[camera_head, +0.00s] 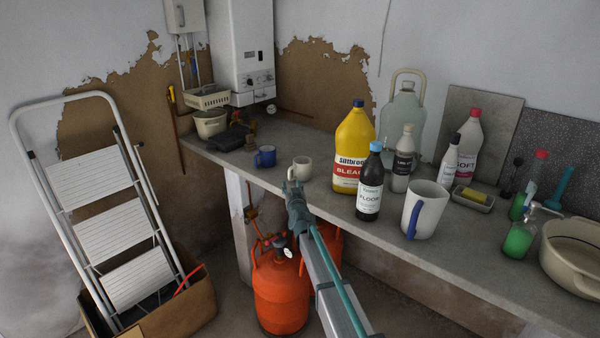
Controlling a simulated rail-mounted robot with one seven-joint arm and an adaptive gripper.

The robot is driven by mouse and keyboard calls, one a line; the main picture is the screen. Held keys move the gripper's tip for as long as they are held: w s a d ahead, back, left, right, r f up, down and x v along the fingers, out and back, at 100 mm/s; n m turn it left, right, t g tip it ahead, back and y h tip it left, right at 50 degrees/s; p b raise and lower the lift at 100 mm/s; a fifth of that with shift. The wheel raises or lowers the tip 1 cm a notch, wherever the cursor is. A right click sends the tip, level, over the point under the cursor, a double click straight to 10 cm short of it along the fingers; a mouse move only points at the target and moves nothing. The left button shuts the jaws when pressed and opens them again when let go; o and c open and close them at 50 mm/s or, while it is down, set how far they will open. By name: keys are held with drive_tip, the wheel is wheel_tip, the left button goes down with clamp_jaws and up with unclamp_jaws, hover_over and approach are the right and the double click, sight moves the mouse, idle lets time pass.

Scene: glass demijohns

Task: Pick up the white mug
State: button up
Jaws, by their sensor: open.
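The white mug (302,168) stands upright on the grey counter, near its front edge. It is a small cream-white mug left of the yellow bleach bottle. My gripper (292,184) is just in front of the mug and slightly below it in the picture, at the counter's front edge. The gripper is open, and its fingers overlap the lower left of the mug in view. I cannot tell whether they touch it. The mug's lower part is partly hidden by the gripper.
A blue mug (265,156) stands to the left. The yellow bleach bottle (354,146) and a dark floor-cleaner bottle (370,185) stand close to the right. Orange gas cylinders (280,290) stand below the counter (470,262).

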sight(289, 174)
drive_tip(key=x, duration=0.4)
drive_tip(key=shift+w+a, duration=0.1)
drive_tip(key=shift+w, duration=0.1)
drive_tip(key=shift+d+p+x, duration=0.2)
drive_tip(key=shift+p+x, duration=0.7)
drive_tip(key=shift+x, duration=1.65)
drive_tip(key=shift+f, duration=0.1)
drive_tip(key=shift+c, duration=0.2)
clamp_jaws()
